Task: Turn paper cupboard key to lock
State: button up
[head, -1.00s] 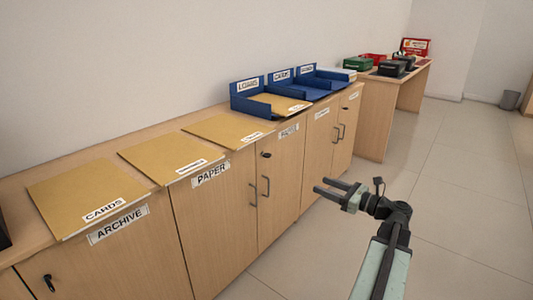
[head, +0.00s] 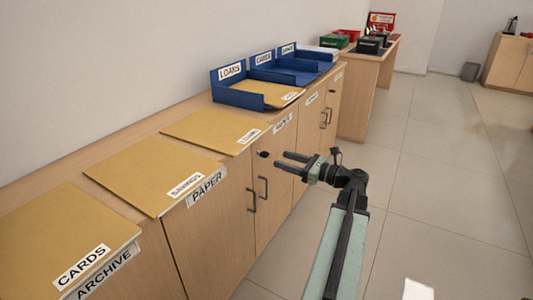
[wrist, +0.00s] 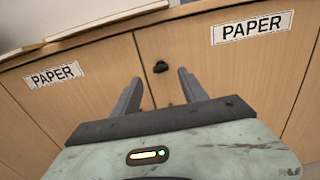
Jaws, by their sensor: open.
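The paper cupboard (head: 223,216) is a light wood double-door unit with a PAPER label on each door. Its small dark key (head: 263,154) sits in the lock near the top, by the seam between the doors. The key also shows in the wrist view (wrist: 160,67), between and beyond my fingertips. Its exact turn angle is too small to tell. My gripper (head: 280,159) is open and empty, fingers pointing at the doors. In the wrist view, the gripper's fingers (wrist: 160,76) stand either side of the key's line, apparently short of touching it.
Two dark bar handles (head: 258,195) stick out from the doors below the key. Folders (head: 155,172) and blue trays (head: 240,96) lie on the counter top, some folders overhanging its front edge.

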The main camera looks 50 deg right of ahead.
aim_at(269, 154)
jog(key=x, duration=0.7)
grip_shut()
jog(key=shift+d, duration=0.2)
jog(key=shift+a, duration=0.15)
